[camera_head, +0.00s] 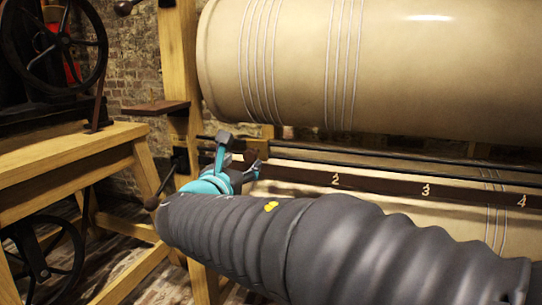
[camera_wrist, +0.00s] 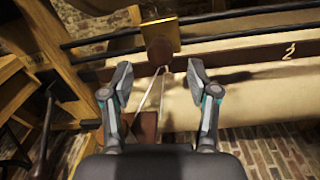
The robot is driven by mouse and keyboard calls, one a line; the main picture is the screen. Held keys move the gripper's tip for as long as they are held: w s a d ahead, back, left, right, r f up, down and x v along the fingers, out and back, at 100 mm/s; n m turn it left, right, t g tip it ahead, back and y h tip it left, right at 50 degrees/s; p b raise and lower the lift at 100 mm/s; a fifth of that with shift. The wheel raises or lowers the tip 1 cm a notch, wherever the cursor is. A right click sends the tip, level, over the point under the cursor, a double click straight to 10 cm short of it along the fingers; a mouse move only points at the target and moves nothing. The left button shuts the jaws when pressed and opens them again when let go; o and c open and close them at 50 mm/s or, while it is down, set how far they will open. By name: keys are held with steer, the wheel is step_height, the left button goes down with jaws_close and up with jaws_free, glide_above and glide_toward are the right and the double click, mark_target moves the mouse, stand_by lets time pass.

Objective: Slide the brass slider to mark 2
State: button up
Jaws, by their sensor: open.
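The brass slider (camera_wrist: 174,35) sits on the two dark rails in the wrist view, with a rounded brown knob (camera_wrist: 158,50) facing me. In the head view the slider (camera_head: 267,131) shows only in part behind my gripper (camera_head: 241,154). My gripper also shows in the wrist view (camera_wrist: 159,83); it is open and empty. Its two fingers are spread apart, with the knob above and between their tips in the picture, apparently not touched. Mark 2 (camera_head: 336,180) is on the brown scale bar to the right of the slider; it also shows in the wrist view (camera_wrist: 289,50).
Marks 3 (camera_head: 426,190) and 4 (camera_head: 521,200) lie farther right on the bar. A large cream cylinder (camera_head: 400,60) hangs above the rails. A wooden upright (camera_head: 180,65) stands left of them, and a wooden bench (camera_head: 65,150) with a wheeled machine stands at far left.

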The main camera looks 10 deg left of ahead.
mark_target(249, 157)
steer(key=shift+w+d, duration=0.15)
steer(key=shift+w, duration=3)
jaws_close()
